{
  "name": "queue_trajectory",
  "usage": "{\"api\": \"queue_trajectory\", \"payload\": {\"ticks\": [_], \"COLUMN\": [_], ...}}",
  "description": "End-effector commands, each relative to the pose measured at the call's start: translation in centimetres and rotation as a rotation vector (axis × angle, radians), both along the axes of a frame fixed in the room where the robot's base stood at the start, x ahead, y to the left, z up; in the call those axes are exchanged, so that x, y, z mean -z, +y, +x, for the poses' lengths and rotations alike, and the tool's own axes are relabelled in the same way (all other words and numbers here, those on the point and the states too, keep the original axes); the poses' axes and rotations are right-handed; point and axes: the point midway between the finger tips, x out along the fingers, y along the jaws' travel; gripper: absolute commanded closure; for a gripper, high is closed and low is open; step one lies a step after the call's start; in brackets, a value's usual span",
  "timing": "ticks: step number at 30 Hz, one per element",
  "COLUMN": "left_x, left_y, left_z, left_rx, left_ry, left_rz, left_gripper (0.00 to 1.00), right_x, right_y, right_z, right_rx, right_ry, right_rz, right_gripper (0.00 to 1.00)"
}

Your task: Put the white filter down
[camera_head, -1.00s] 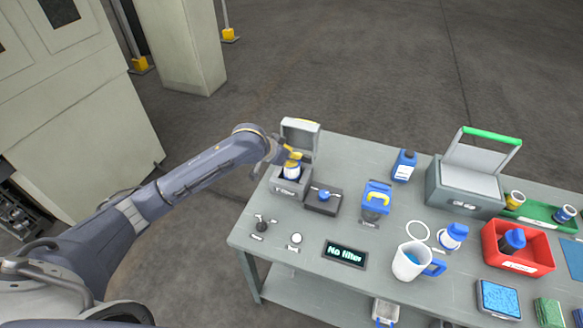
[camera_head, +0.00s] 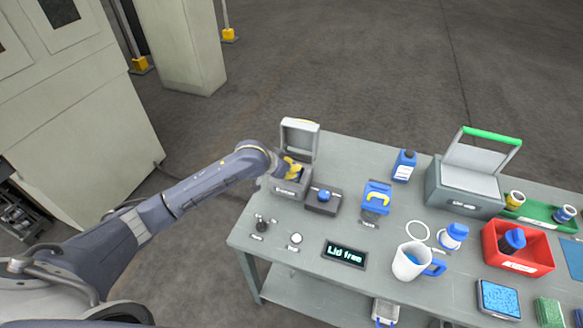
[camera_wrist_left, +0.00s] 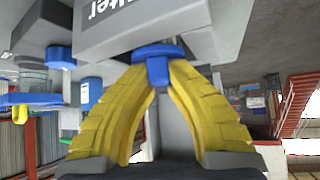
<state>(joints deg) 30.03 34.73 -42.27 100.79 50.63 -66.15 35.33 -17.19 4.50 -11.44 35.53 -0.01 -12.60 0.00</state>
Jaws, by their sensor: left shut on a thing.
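My left gripper (camera_head: 291,170) is down at the mouth of the grey box (camera_head: 291,188) with the raised lid, at the table's far left corner. In the left wrist view its yellow fingers are shut on a blue tab (camera_wrist_left: 157,70), which I take as the top of the white filter. The filter's white body is hidden inside the box in the head view. The box's front label, ending in "lter", shows upside down in the left wrist view (camera_wrist_left: 110,20). My right gripper is not in view.
The box lid (camera_head: 300,137) stands open behind the gripper. A dark block with a blue knob (camera_head: 323,197) is right beside the box. A white jug (camera_head: 408,262) and a red bin (camera_head: 517,262) stand to the right.

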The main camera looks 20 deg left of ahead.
Motion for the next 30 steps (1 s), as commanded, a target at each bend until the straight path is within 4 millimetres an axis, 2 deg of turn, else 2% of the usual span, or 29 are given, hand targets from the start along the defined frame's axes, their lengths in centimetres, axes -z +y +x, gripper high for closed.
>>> {"api": "queue_trajectory", "payload": {"ticks": [3,4,9,20,30], "left_x": [0.3,0.3,0.2,-0.2,-4.0], "left_y": [0.0,0.0,0.0,0.1,1.8], "left_z": [0.0,0.0,0.0,-0.1,-3.5], "left_rx": [-0.001,-0.001,0.000,0.000,0.001], "left_ry": [0.000,0.000,0.000,-0.001,-0.002], "left_rz": [-0.001,-0.001,0.000,0.001,0.001], "left_gripper": [1.00,0.82,0.62,0.62,0.62], "right_x": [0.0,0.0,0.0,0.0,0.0], "right_y": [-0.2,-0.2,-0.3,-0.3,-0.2], "right_z": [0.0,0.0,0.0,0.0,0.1], "right_rx": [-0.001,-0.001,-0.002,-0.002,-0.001], "right_ry": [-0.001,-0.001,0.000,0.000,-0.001], "right_rz": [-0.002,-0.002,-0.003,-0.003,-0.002], "right_gripper": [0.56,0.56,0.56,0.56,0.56]}}
